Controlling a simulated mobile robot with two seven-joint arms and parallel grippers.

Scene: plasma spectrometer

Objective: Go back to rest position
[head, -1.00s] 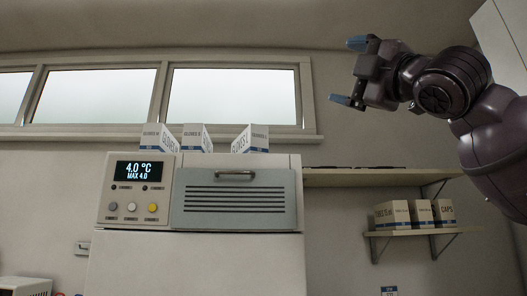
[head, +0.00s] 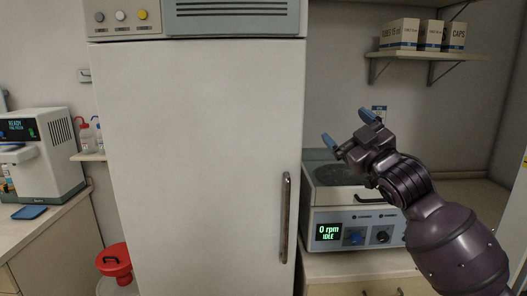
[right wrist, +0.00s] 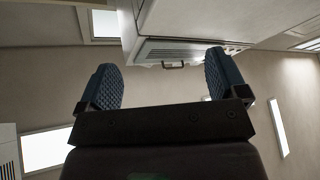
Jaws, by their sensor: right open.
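My right gripper (head: 346,130) is raised in front of the centrifuge in the head view, with its arm coming in from the lower right. Its two blue fingertips are apart and nothing is between them. In the right wrist view, the right gripper (right wrist: 162,88) also shows its two ridged blue pads spread wide and empty. Beyond them in that view are the wall, the windows and the top part of the refrigerator. My left gripper is in neither view.
A tall white refrigerator (head: 195,150) with a vertical handle fills the middle. A centrifuge (head: 320,205) reading 0 rpm stands on the right counter, partly behind my arm. A shelf (head: 425,55) holds boxes above it.

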